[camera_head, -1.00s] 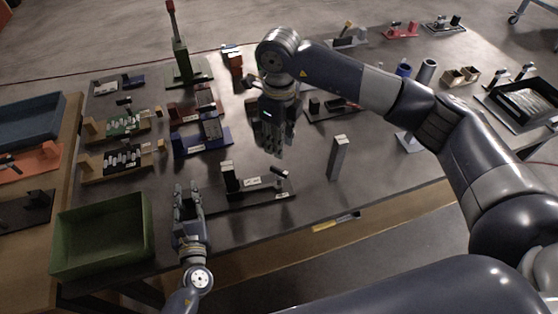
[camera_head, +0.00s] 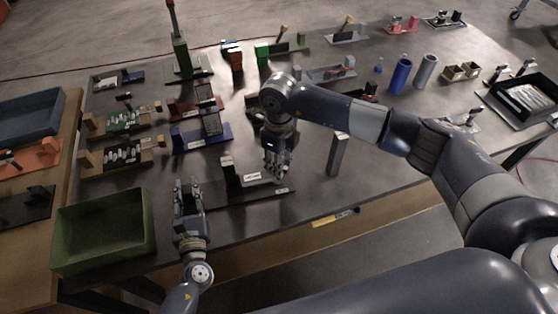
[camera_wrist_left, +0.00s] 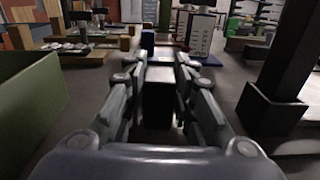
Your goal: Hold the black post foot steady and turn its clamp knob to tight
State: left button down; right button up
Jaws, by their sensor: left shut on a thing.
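The black post foot (camera_head: 230,181) stands upright on a low dark base near the table's front edge, with pale labels on it. In the left wrist view the black post (camera_wrist_left: 289,55) rises to the right of my fingers. My right gripper (camera_head: 275,172) points down over the right end of the base. Its fingertips hide the clamp knob, and whether they touch it is unclear.
A green bin (camera_head: 105,236) stands left of my left gripper. A grey upright post (camera_head: 337,156) stands right of my right gripper. A blue fixture (camera_head: 203,136) and several others lie behind. The front right tabletop is fairly clear.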

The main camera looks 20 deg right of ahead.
grip_shut()
jog(key=shift+m, duration=0.3)
jog(key=m, duration=0.3)
jog(key=shift+m, duration=2.6)
jog(key=shift+o, duration=1.1)
grip_release()
